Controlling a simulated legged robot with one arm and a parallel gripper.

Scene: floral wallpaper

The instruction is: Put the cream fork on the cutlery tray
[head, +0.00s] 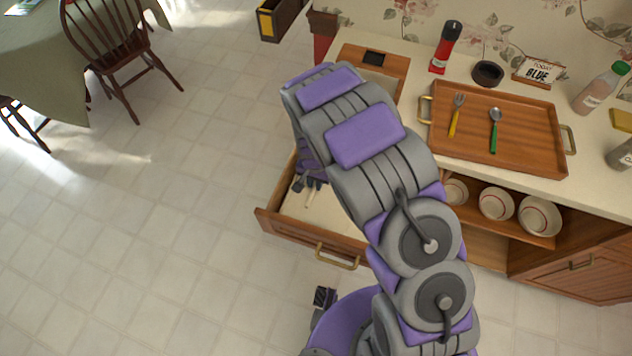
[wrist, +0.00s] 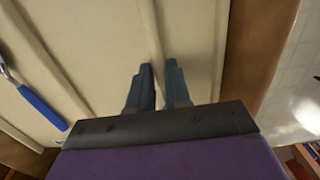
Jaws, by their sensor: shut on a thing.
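The wooden cutlery tray (head: 470,150) lies on the counter with a yellow-handled fork (head: 456,115) and a green-handled spoon (head: 495,130) on it. My gripper (head: 308,183) reaches down into the open drawer (head: 318,212), left of the tray and lower. In the wrist view my gripper (wrist: 159,72) is shut on a slim cream piece, the cream fork (wrist: 157,60), which hardly stands out from the cream drawer floor. Its tines are not clear to see. My arm hides part of the drawer.
A blue-handled utensil (wrist: 42,106) lies in the drawer to the left. Striped bowls (head: 496,204) sit on the shelf below. The floor at left is clear up to a chair (head: 115,50).

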